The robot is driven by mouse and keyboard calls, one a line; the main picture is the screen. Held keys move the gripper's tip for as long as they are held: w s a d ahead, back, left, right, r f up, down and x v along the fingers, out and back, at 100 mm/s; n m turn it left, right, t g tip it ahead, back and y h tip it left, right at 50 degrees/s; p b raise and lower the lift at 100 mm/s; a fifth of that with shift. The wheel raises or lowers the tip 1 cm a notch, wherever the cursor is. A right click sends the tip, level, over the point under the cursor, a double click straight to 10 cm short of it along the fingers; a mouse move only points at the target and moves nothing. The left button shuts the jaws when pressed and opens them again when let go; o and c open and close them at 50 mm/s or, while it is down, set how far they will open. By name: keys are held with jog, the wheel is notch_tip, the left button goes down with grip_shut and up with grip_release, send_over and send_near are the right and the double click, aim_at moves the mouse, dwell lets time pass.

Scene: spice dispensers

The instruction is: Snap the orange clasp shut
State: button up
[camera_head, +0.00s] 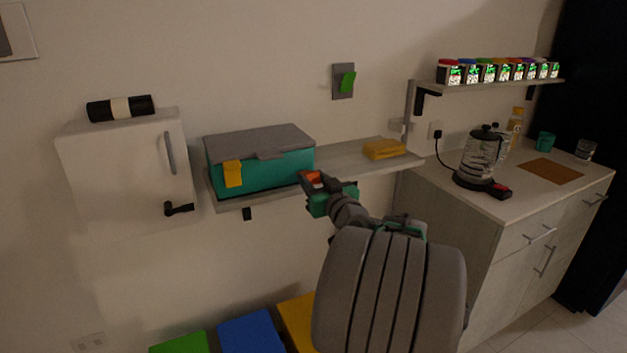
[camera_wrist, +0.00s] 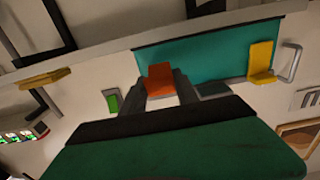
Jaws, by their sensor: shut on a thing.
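A teal box (camera_head: 262,178) with a grey lid (camera_head: 258,142) sits on the wall shelf; it also shows in the wrist view (camera_wrist: 215,55). The lid lies over the box. The orange clasp (camera_head: 312,178) is at the box's right front, partly hidden by my gripper (camera_head: 314,184). In the wrist view the orange clasp (camera_wrist: 160,78) is between the two fingertips of my gripper (camera_wrist: 161,88), which is shut on it. A yellow clasp (camera_head: 232,174) lies against the left front of the box; the wrist view shows it too (camera_wrist: 261,58).
A yellow object (camera_head: 384,149) lies on the shelf (camera_head: 345,160) right of the box. A white cabinet (camera_head: 125,165) with a black-and-white roll (camera_head: 121,108) on top is at the left. A green switch (camera_head: 348,82) is on the wall above. A counter (camera_head: 485,205) with a kettle (camera_head: 480,160) stands right.

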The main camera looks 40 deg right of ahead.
grip_shut()
dwell(0.8)
